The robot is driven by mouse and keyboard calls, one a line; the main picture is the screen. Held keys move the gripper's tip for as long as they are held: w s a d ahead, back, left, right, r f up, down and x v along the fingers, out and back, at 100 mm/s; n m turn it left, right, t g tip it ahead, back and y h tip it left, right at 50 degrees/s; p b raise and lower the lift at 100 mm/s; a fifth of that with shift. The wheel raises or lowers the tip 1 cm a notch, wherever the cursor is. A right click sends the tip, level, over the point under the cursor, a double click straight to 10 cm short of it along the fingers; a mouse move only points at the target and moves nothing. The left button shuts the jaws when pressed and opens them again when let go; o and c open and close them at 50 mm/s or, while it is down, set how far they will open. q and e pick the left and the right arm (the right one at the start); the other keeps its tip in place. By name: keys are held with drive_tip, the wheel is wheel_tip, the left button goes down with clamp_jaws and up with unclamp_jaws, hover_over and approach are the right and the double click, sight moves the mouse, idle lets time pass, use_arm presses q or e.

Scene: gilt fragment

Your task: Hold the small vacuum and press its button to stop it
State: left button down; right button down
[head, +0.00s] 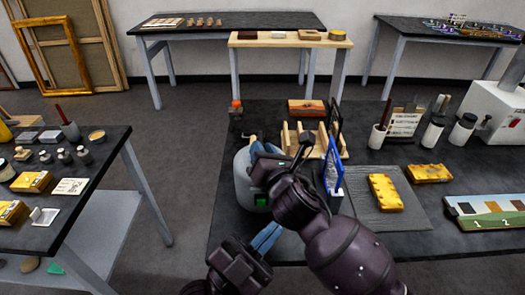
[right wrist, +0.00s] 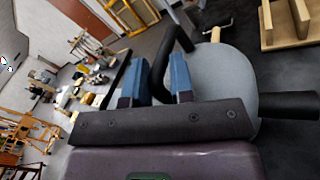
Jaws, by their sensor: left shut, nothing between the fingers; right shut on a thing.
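The small vacuum has a rounded grey body (head: 243,182) and stands near the front left edge of the dark worktable. A green square button (head: 261,201) shows low on its front. Its black handle (right wrist: 160,68) is between the blue fingers of my right gripper (right wrist: 157,82), which is shut on it. In the head view my right gripper (head: 262,150) and its arm cover the top and right of the vacuum. My left gripper (head: 268,236) is shut and empty, just below the button and apart from it, with its blue fingers pointing up and right.
Close behind and right of the vacuum are a wooden rack (head: 320,143) and a blue-framed panel (head: 333,165). A grey mat (head: 408,215) with a yellow block (head: 385,192) lies to the right. A side table (head: 95,200) with jars stands left, across a floor gap.

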sight(261, 202)
use_arm(q)
drive_tip(key=w+a+f+m+g+y, duration=0.1)
drive_tip(key=w+f+m+g+y, duration=0.1)
drive_tip(key=f+m+y, duration=0.3)
drive_tip(key=w+f+g+y, duration=0.2)
drive_tip(key=f, duration=0.5)
drive_tip(key=shift+w+a+r, duration=0.1)
drive_tip(key=shift+w, duration=2)
drive_tip(key=shift+w+a+r, duration=0.1)
drive_tip(key=shift+w, duration=1.95)
drive_tip(key=shift+w, duration=0.15)
